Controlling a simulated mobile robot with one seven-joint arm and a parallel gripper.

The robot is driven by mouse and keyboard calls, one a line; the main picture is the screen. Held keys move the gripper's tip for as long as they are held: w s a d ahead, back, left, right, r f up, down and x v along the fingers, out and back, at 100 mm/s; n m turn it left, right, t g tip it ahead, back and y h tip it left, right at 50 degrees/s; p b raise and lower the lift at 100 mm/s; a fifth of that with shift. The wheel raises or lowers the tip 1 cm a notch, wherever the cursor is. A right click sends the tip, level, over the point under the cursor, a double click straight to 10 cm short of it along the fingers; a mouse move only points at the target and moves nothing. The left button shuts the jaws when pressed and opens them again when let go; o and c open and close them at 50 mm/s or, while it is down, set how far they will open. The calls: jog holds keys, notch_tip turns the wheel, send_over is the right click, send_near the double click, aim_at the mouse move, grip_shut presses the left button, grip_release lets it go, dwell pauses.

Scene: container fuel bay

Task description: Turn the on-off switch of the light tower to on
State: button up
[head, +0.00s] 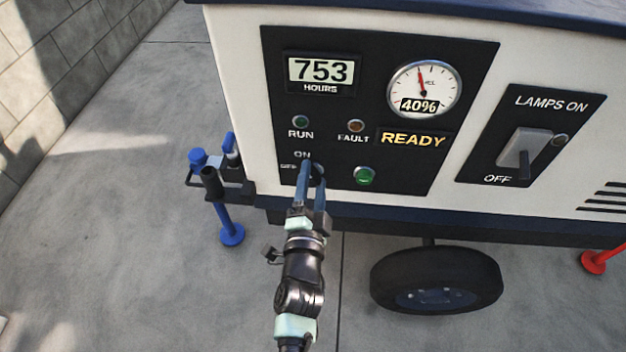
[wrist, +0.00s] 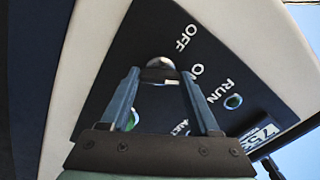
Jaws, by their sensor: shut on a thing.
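The light tower's dark control panel (head: 440,165) is on the front of its white cabinet. The on-off switch (head: 320,172) is a small round knob at the panel's lower left, beside the ON and OFF labels. My gripper (head: 311,172) reaches up to it from below and covers much of it. In the wrist view the fingertips (wrist: 160,74) are on both sides of the shiny knob (wrist: 160,62), shut on it. Which label the knob points to cannot be told. The display reads READY, and the RUN lamp (head: 300,121) looks dark green.
A separate LAMPS switch (head: 523,150) is at the right, its lever down near OFF. A green button (head: 364,176) sits right of my gripper. A blue jack leg (head: 228,225), a wheel (head: 436,280) and a red foot (head: 597,262) stand below. The concrete floor at left is open.

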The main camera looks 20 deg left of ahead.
jog(key=shift+f, duration=0.1)
jog(key=o, duration=1.4)
jog(key=shift+c, duration=0.2)
jog(key=shift+s, duration=0.1)
jog(key=v, duration=1.3)
